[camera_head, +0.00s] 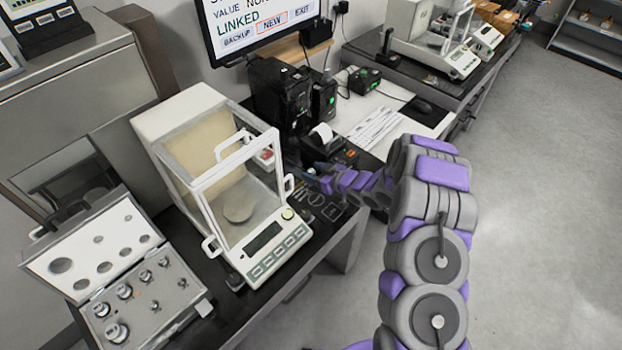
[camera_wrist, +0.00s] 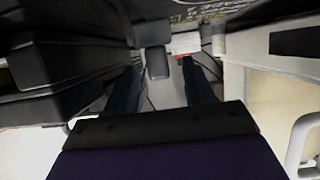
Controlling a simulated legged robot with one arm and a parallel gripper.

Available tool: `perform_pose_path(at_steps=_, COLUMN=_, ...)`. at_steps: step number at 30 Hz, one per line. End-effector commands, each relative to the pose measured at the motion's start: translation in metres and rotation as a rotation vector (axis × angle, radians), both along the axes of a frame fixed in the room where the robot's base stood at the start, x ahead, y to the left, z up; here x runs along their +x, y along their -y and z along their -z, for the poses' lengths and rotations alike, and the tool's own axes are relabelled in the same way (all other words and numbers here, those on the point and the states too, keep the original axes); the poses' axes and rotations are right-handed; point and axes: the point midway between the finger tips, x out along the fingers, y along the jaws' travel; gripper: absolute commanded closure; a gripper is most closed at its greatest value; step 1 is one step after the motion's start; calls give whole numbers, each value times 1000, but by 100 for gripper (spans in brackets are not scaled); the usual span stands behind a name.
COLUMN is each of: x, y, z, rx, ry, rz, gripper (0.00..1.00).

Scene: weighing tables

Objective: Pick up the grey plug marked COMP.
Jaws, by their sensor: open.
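In the wrist view a small dark grey block (camera_wrist: 157,63) shows between the fingertips, with thin dark cables near it. It may be the grey plug, but I cannot read COMP on it. My gripper (camera_wrist: 160,70) is open, its two dark fingers apart on either side of the block in the picture. I cannot tell the depth between them. In the head view my gripper (camera_head: 312,174) is small, low over the dark bench beside the balance. The plug cannot be made out there.
A glass-sided balance (camera_head: 270,240) stands left of my gripper. An open weight case (camera_head: 75,245) is further left. Black devices (camera_head: 278,92), a small printer (camera_head: 322,138) and a keyboard (camera_head: 375,128) crowd the bench behind. The floor (camera_head: 540,220) at right is clear.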

Motion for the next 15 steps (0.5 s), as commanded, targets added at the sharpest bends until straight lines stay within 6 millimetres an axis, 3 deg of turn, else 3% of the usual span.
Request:
perform_pose_path(at_steps=7, x=1, y=-1, z=0, rx=0, ry=0, rz=1, gripper=47)
perform_pose_path(at_steps=15, x=1, y=-1, z=0, rx=0, ry=0, rz=1, gripper=73)
